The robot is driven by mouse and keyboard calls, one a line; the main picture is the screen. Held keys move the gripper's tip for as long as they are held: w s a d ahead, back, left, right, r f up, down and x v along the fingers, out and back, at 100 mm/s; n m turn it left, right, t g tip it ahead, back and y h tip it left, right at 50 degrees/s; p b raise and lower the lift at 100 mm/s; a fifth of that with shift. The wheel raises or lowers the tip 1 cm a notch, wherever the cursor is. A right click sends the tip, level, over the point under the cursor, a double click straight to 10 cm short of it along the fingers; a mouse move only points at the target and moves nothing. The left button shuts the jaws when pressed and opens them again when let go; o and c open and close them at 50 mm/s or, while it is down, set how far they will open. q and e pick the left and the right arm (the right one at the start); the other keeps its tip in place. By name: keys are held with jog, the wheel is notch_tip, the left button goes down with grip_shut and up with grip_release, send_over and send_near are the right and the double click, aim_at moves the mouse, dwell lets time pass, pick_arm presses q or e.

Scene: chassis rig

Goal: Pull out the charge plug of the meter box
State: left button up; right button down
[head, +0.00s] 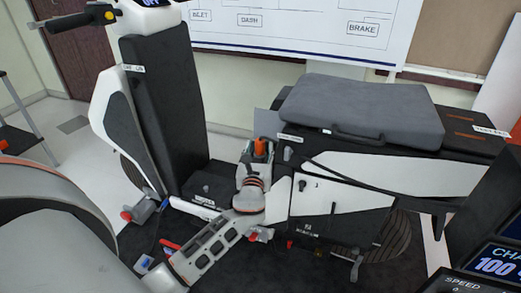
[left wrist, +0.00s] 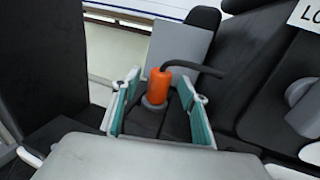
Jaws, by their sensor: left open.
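The orange charge plug (left wrist: 158,83) stands upright in a grey round socket (left wrist: 153,105) on a dark surface in the left wrist view. A black cable (left wrist: 195,68) runs from its upper part to the right. My left gripper (left wrist: 160,90) is open, with one teal-padded finger on each side of the plug. Gaps show between the pads and the plug. In the head view the plug (head: 260,147) shows at the far end of my left gripper (head: 257,154), in the middle of the scooter. My right gripper is not in view.
A grey padded seat (head: 362,112) and white side panels (head: 340,208) lie right of the plug. The scooter's front column (head: 167,105) rises at the left. A display reading 100 (head: 493,265) is at the lower right. A whiteboard (head: 300,25) hangs behind.

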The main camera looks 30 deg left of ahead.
pick_arm(q)
jog(key=shift+f+x, duration=0.2)
jog(key=shift+x, duration=0.95)
jog(key=shift+w, duration=0.25)
jog(key=shift+r, duration=0.1)
jog(key=c, duration=1.2)
grip_shut()
